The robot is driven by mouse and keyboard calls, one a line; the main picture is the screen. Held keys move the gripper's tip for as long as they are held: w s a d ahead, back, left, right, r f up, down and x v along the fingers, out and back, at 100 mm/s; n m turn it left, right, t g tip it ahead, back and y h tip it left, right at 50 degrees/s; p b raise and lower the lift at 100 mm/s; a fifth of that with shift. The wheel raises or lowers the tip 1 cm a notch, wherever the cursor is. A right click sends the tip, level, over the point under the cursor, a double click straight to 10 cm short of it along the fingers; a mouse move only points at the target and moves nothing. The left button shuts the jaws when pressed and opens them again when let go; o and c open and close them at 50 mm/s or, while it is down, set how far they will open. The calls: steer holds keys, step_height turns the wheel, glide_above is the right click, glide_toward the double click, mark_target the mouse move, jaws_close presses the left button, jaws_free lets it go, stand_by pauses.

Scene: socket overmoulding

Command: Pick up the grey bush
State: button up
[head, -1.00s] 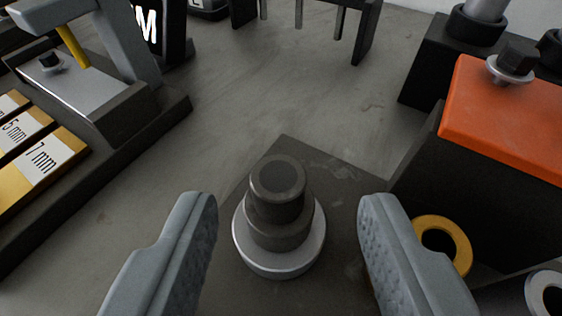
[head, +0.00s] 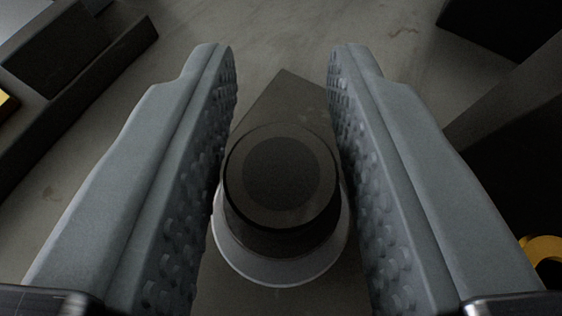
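A dark grey round bush (head: 245,215) stands upright in the middle of the view, with a darker round centre (head: 283,172) in its top. A wider light grey disc (head: 275,272) shows beneath it. My gripper (head: 282,65) reaches past it, one textured grey finger on each side. The fingers look open, with only narrow gaps beside the bush; I cannot tell whether either finger touches it. The fingers partly cover the sides of the disc.
A dark flat plate (head: 290,95) lies under the disc on the grey surface. A dark block stands at the right, with a yellow ring (head: 545,250) at its foot. A dark fixture (head: 60,45) is at the upper left. The surface beyond the fingertips is clear.

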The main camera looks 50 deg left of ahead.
jaws_close()
steer(key=shift+r, duration=0.1)
